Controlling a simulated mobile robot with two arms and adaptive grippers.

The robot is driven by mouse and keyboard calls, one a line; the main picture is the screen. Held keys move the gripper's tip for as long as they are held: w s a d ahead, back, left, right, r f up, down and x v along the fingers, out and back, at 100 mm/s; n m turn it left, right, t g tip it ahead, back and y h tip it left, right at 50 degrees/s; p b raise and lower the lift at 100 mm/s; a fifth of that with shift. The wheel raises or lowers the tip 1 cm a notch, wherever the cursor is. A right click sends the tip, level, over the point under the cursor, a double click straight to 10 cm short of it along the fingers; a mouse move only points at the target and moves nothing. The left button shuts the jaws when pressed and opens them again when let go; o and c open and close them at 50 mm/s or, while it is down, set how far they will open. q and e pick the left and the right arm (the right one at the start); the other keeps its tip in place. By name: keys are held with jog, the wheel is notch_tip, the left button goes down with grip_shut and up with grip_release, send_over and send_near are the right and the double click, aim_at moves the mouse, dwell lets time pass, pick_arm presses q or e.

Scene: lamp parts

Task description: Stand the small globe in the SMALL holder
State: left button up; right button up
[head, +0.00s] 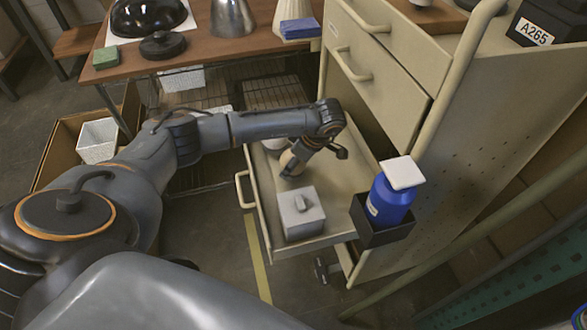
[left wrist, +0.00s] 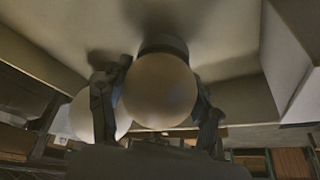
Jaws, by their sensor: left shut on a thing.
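My left gripper (head: 291,166) reaches down into the open drawer (head: 330,185) of the cream cabinet. In the left wrist view, the left gripper (left wrist: 155,115) is shut on a pale round globe (left wrist: 160,90), with one finger on each side. A darker rounded piece (left wrist: 163,43) shows just beyond the globe; I cannot tell whether it is a holder or whether the globe touches it. A second pale round globe (left wrist: 86,115) is partly hidden behind the left finger. In the head view a pale round thing (head: 273,145) shows partly behind my arm. My right gripper is out of view.
A grey box with a raised top piece (head: 301,212) stands in the drawer's near part. A blue bottle (head: 389,200) sits in a dark bin on the cabinet's side. Bare drawer floor lies right of the gripper.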

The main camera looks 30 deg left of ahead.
pick_arm(q)
jog(key=shift+f, duration=0.1)
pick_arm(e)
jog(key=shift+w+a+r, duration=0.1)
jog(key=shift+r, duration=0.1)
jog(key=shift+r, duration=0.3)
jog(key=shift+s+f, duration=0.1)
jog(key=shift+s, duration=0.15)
pick_arm(q)
jog(key=o, duration=1.2)
jog(key=shift+c, duration=0.2)
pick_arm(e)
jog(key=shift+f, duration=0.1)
